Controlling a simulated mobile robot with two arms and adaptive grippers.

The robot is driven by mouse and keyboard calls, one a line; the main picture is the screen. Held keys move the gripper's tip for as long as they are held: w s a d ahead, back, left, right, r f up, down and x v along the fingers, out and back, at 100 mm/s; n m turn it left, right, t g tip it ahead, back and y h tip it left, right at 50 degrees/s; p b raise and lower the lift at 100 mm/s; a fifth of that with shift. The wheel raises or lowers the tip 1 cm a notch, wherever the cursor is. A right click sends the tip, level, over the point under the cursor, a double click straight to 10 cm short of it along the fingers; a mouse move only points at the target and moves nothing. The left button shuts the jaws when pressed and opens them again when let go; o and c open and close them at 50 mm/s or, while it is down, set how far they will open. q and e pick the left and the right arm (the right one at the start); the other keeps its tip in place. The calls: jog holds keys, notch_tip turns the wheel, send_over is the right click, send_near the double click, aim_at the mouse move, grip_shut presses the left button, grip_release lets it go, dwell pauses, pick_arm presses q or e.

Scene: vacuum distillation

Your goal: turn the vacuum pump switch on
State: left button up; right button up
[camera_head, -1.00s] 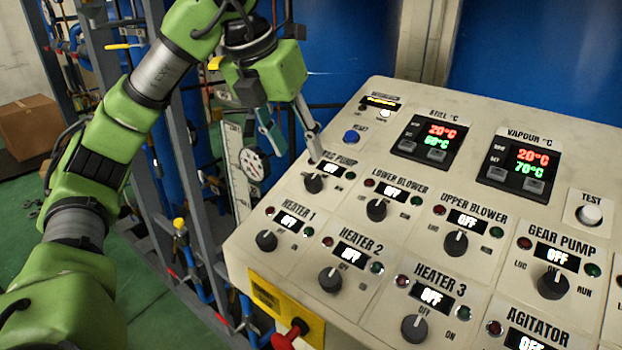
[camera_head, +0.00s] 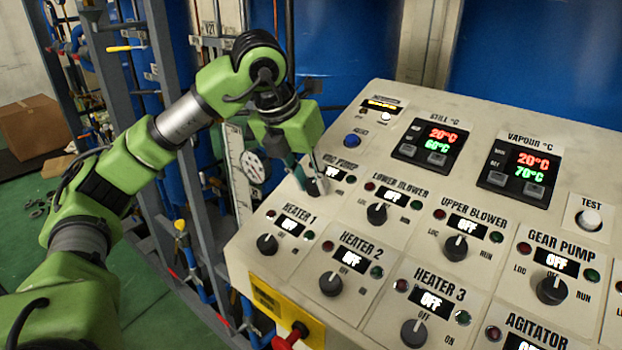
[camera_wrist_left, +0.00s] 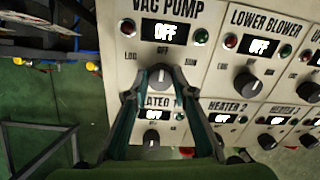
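The vac pump switch is a dark round knob (camera_wrist_left: 160,77) under a display (camera_wrist_left: 165,33) reading OFF on the cream control panel (camera_head: 240,252). A red lamp and a green lamp flank the display. In the head view the knob (camera_head: 318,187) is partly hidden by my left gripper (camera_head: 310,182), which points down at it from above. In the left wrist view my left gripper (camera_wrist_left: 159,95) is open, one finger on each side of the knob, with gaps visible. Whether a fingertip touches the panel I cannot tell. My right gripper is not in view.
The lower blower knob (camera_head: 376,214) is close on the right and the heater 1 knob (camera_head: 267,244) is just below. A blue reset button (camera_head: 352,141) is above. A red handle (camera_head: 290,336) sits on a yellow plate at the panel's front left.

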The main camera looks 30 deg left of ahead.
pick_arm(q)
jog(key=shift+c, duration=0.7)
jog(key=m, duration=0.5)
jog(key=shift+m+b, duration=0.3)
jog(key=m, duration=0.6)
jog(key=shift+m, duration=0.3)
jog(key=o, duration=1.1)
jog(key=shift+r, duration=0.15)
jog(key=v, duration=1.1)
jog(key=shift+w+r, duration=0.1)
jog(key=shift+r, duration=0.35)
